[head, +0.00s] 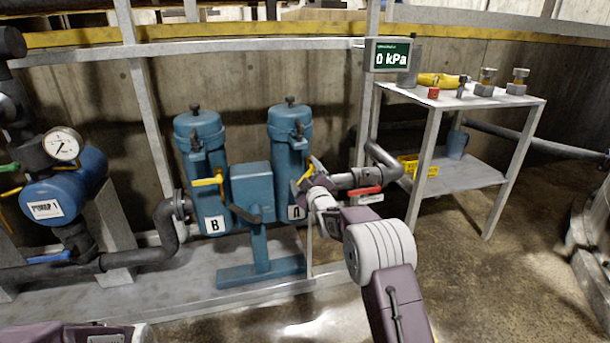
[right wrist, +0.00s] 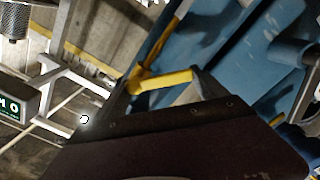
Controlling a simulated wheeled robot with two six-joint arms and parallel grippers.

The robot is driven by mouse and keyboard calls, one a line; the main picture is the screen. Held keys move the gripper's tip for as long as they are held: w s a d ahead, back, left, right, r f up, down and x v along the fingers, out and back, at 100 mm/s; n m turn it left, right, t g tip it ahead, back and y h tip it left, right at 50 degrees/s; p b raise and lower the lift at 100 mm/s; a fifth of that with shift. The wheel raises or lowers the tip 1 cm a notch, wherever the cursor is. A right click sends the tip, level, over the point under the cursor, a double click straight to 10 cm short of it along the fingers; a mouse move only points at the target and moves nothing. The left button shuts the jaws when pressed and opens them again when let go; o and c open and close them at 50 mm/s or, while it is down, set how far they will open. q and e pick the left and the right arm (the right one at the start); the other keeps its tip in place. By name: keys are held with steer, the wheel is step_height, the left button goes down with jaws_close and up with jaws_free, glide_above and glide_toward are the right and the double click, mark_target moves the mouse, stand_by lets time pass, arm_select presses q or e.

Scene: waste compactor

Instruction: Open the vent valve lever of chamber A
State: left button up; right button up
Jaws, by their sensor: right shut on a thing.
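Chamber A (head: 289,130) is the right one of two blue upright cylinders, with a label at its foot. Its yellow vent valve lever (head: 306,175) is on its right front side, partly hidden by my right gripper (head: 312,178). In the right wrist view the yellow lever (right wrist: 165,80) lies across between the two fingers, in front of the blue chamber wall. My right gripper is shut on this lever. My left gripper is not in view; only part of my left arm shows at the bottom left.
Chamber B (head: 200,135) stands left with its own yellow lever (head: 208,181). A blue pedestal (head: 252,190) stands in front between them. A pipe with a red handle (head: 366,190) is just right of my gripper. A display (head: 390,55) reads 0 kPa above a metal shelf (head: 450,178).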

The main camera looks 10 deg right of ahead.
steer(key=n, duration=0.2)
steer(key=d+f+n+b, duration=0.1)
steer(key=n, duration=0.1)
steer(key=shift+f, duration=0.1)
steer(key=shift+d+f+n+b, duration=0.1)
steer(key=shift+d+n+b, duration=0.15)
steer(key=shift+n, duration=0.8)
steer(key=shift+d+f+n+b, duration=0.1)
steer(key=shift+d+n+b, duration=0.15)
steer(key=shift+n, duration=0.8)
steer(key=o, duration=2)
steer(key=s+p, duration=0.3)
steer(key=s, duration=0.6)
steer(key=shift+d, duration=0.2)
